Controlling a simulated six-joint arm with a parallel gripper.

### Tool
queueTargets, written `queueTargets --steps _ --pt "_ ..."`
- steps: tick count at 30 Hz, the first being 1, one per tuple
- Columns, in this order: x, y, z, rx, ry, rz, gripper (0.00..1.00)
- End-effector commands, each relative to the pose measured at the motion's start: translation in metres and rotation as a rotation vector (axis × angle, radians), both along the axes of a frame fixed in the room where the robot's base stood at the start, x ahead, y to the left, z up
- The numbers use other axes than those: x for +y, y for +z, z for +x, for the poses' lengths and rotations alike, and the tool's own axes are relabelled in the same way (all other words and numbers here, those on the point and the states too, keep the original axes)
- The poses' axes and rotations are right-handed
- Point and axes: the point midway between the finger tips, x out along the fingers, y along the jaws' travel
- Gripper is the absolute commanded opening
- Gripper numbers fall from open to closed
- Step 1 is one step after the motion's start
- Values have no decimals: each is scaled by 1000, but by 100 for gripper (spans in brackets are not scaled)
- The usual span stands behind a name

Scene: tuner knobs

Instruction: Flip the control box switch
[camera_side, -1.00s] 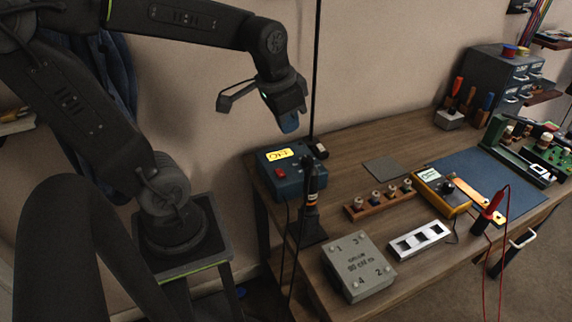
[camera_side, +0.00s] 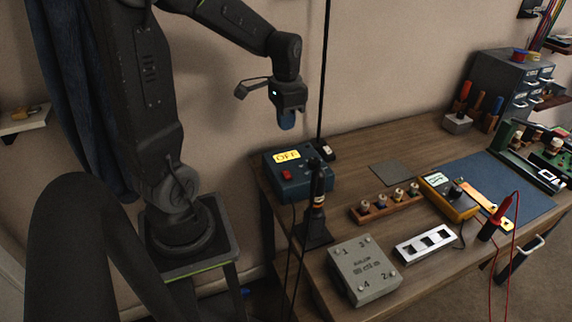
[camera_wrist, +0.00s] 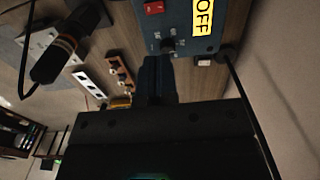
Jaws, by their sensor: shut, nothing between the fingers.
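The blue control box (camera_side: 318,191) sits at the left end of the bench, with a yellow label reading OFF (camera_side: 287,157) and a red switch (camera_side: 287,175). Which way the switch is tipped is too small to tell.
A black tool with an orange band (camera_side: 318,196) stands upright just in front of the box. A thin dark pole (camera_side: 325,70) rises behind it. A grey numbered box (camera_side: 363,270), a wooden knob rack (camera_side: 386,206) and a yellow meter (camera_side: 450,198) lie to the right.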

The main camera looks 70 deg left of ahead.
Motion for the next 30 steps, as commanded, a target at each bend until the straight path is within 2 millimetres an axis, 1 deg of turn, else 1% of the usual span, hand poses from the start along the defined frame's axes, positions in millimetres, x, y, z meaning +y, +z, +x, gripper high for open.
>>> queueTargets --steps 5,12,18,21,24,30 --pt "-1 -24 -1 6 0 -4 0" --pt "-1 -74 -1 7 0 -5 0" --pt "-1 -111 -1 5 0 -3 0" --pt "0 -124 -1 5 1 -2 0" --pt "0 -132 -1 3 1 0 0" --pt "0 -137 0 1 1 2 0"
